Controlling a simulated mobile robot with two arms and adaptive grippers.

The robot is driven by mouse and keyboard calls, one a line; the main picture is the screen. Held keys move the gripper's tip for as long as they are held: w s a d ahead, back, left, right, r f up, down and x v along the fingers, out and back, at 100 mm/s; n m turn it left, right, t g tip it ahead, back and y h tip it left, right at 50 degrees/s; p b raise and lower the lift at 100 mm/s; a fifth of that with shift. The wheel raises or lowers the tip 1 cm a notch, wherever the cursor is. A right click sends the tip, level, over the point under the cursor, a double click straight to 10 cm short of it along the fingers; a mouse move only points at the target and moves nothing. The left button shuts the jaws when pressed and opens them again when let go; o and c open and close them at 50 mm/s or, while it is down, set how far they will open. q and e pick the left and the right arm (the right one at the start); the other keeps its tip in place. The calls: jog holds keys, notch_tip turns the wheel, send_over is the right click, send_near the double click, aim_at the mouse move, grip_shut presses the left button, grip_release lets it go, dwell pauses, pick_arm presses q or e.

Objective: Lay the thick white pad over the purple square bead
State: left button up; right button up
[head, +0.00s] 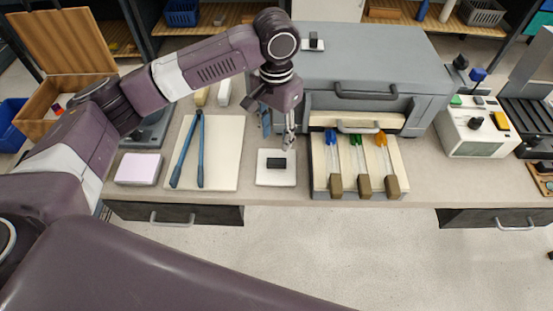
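A thick white pad (138,169) with a faint pinkish tint lies flat near the counter's front edge on the left. I cannot make out a purple square bead. A small dark block (276,163) sits on a thin white tile (275,180) at the middle of the counter; its colour looks near black. My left gripper (278,130) points down just above and behind this tile. Its two fingers are apart, with nothing seen between them. My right gripper is not in view.
Blue-handled tongs (187,150) lie on a cream board (225,150) between pad and tile. A rack (320,180) with blue, green and orange rods stands right of the tile. A large grey box (360,60) blocks the back. An open wooden box (40,105) stands far left.

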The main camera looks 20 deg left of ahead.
aim_at(274, 161)
pick_arm(q)
jog(key=m, duration=0.2)
jog(key=f+m, duration=0.1)
jog(key=m, duration=0.1)
jog(key=shift+s+a+m+p, duration=0.1)
jog(key=shift+s+m+p, duration=0.05)
jog(key=shift+m+p, duration=0.25)
jog(key=m, duration=0.2)
jog(key=f+m, duration=0.1)
jog(key=m, duration=0.2)
jog(key=shift+s+f+m+p, duration=0.1)
jog(key=shift+f+m+p, duration=0.15)
jog(key=shift+m+p, duration=0.1)
notch_tip(274, 161, down, 2)
jog(key=shift+a+f, duration=0.1)
jog(key=shift+f, duration=0.05)
notch_tip(274, 161, down, 4)
jog(key=shift+a+f+p, duration=0.15)
jog(key=shift+f+p, duration=0.05)
jog(key=shift+p, duration=0.9)
jog(key=shift+f, duration=0.6)
grip_shut()
